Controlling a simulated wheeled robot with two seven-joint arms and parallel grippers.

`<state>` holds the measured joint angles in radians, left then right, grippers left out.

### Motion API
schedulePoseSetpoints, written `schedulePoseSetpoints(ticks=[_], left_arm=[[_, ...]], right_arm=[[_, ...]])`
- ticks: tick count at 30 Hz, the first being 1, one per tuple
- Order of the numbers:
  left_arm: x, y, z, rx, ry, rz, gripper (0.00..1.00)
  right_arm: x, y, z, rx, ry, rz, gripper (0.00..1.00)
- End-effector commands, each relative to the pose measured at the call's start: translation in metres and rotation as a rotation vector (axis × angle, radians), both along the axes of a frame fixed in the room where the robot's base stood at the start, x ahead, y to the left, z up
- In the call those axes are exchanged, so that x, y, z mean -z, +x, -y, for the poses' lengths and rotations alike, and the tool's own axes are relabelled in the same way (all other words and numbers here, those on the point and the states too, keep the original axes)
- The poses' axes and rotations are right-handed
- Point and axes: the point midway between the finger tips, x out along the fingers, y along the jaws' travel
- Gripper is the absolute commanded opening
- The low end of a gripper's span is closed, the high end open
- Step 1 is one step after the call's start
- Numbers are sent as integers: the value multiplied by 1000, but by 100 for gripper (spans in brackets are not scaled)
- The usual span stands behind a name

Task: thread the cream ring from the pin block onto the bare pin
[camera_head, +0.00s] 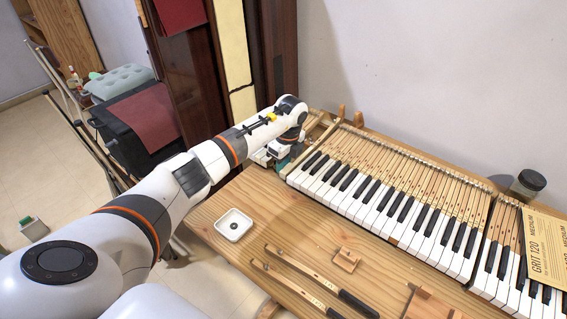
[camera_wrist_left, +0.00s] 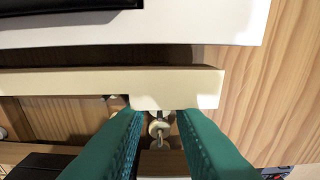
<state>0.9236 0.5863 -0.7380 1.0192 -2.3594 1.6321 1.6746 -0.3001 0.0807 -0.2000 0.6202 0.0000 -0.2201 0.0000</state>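My left gripper (camera_head: 283,162) is at the left end of the piano keyboard, mostly hidden by its own wrist in the head view. In the left wrist view its two teal fingers (camera_wrist_left: 158,120) stand apart. Between them, clear of both, a small pale round piece (camera_wrist_left: 158,127) shows by a metal pin (camera_wrist_left: 159,142). I cannot tell for sure whether this piece is the cream ring or how it sits on the pin. A cream key end (camera_wrist_left: 175,90) lies just beyond the fingertips. A small wooden block (camera_head: 346,260) sits on the bench in front of the keys. My right gripper is not seen.
The keyboard (camera_head: 400,210) runs along the back of the wooden bench (camera_head: 205,212). A white dish (camera_head: 233,225) with a small dark piece, loose key sticks (camera_head: 310,285) and another wooden block (camera_head: 432,303) lie in front. A jar (camera_head: 527,184) and sandpaper (camera_head: 546,245) are at right.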

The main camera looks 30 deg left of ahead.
Motion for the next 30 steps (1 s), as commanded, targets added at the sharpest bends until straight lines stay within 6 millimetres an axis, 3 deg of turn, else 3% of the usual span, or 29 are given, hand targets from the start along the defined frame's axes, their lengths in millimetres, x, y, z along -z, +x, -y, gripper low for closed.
schedulePoseSetpoints(ticks=[16,25,30], left_arm=[[-22,0,0,0,0,1,23],[-22,0,0,0,0,0,23],[-22,0,0,0,0,0,48]], right_arm=[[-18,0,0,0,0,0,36],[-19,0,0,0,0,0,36],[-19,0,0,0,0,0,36]])
